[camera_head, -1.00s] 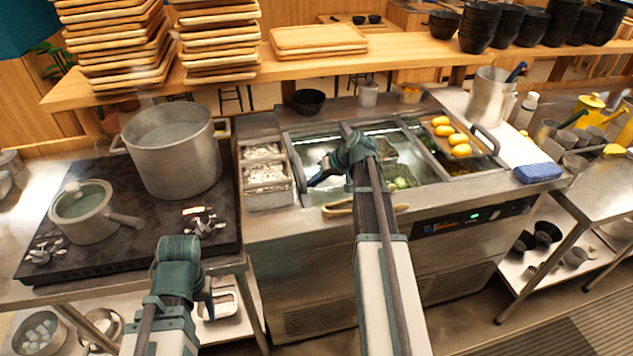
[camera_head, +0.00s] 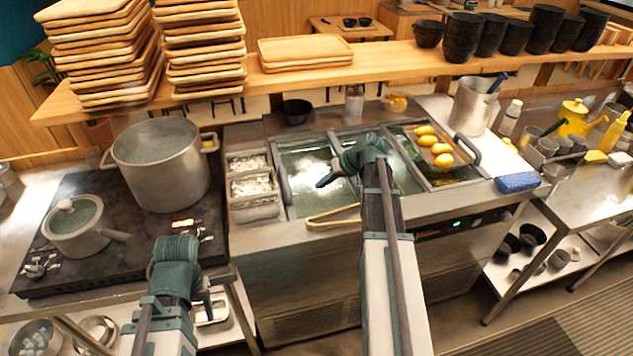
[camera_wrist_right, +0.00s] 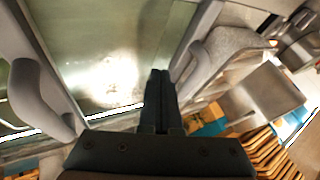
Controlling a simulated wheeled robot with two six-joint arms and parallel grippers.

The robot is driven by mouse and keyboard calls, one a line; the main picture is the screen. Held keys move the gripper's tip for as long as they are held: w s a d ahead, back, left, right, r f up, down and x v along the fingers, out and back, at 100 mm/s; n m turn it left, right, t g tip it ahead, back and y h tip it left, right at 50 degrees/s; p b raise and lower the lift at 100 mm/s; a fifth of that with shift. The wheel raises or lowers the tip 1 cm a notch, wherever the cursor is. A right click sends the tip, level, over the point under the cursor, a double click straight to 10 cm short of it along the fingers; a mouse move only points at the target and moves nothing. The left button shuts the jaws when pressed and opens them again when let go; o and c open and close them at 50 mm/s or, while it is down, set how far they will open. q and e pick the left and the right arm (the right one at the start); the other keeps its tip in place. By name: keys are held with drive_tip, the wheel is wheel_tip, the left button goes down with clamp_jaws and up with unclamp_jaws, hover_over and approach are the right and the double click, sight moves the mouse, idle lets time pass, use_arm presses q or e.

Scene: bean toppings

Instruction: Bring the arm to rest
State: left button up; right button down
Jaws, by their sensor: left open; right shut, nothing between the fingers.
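My right gripper (camera_head: 325,181) is shut and empty, above the glass-topped cold counter (camera_head: 465,188). Its closed fingers also show in the right wrist view (camera_wrist_right: 160,97), over a pane with a bright reflection. My left gripper (camera_head: 207,303) hangs low in front of the counter's left side and the stove, open, with its fingers partly hidden by its own wrist. Nothing is seen in it.
Yellow-handled tongs (camera_head: 333,217) lie at the counter's front edge. A large pot (camera_head: 161,172) and a small lidded pot (camera_head: 77,228) stand on the stove. Wooden trays (camera_head: 204,45) and black bowls (camera_head: 464,36) are stacked on the shelf.

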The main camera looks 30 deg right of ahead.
use_arm(q)
drive_tip(key=shift+r+p, duration=0.9)
drive_tip(key=shift+r, duration=0.5)
use_arm(e)
drive_tip(key=shift+v, duration=1.75)
drive_tip(key=shift+a, duration=0.1)
drive_tip(key=s+a+f+g, duration=0.1)
drive_tip(key=a, duration=0.5)
drive_tip(key=s+a+f+n+g, duration=0.1)
drive_tip(key=s+a, duration=0.1)
drive_tip(key=a, duration=0.4)
drive_tip(key=s+a+f+n+g, duration=0.1)
drive_tip(key=s+a, duration=0.1)
drive_tip(key=a, duration=0.4)
drive_tip(key=shift+a+g+h, duration=0.1)
drive_tip(key=shift+g+h, duration=0.3)
drive_tip(key=shift+n+g+h, duration=0.9)
drive_tip(key=s+a, duration=0.2)
drive_tip(key=a, duration=0.1)
drive_tip(key=s+a+f, duration=0.1)
drive_tip(key=s+a, duration=0.3)
drive_tip(key=a, duration=0.1)
drive_tip(key=shift+a+f, duration=0.15)
drive_tip(key=shift+a, duration=0.15)
drive_tip(key=s+a+n+h, duration=0.1)
drive_tip(key=s+a+h, duration=0.2)
drive_tip(key=s+a, duration=0.3)
drive_tip(key=shift+s+a+g, duration=0.25)
drive_tip(key=shift+s+g, duration=0.05)
drive_tip(key=shift+s, duration=0.85)
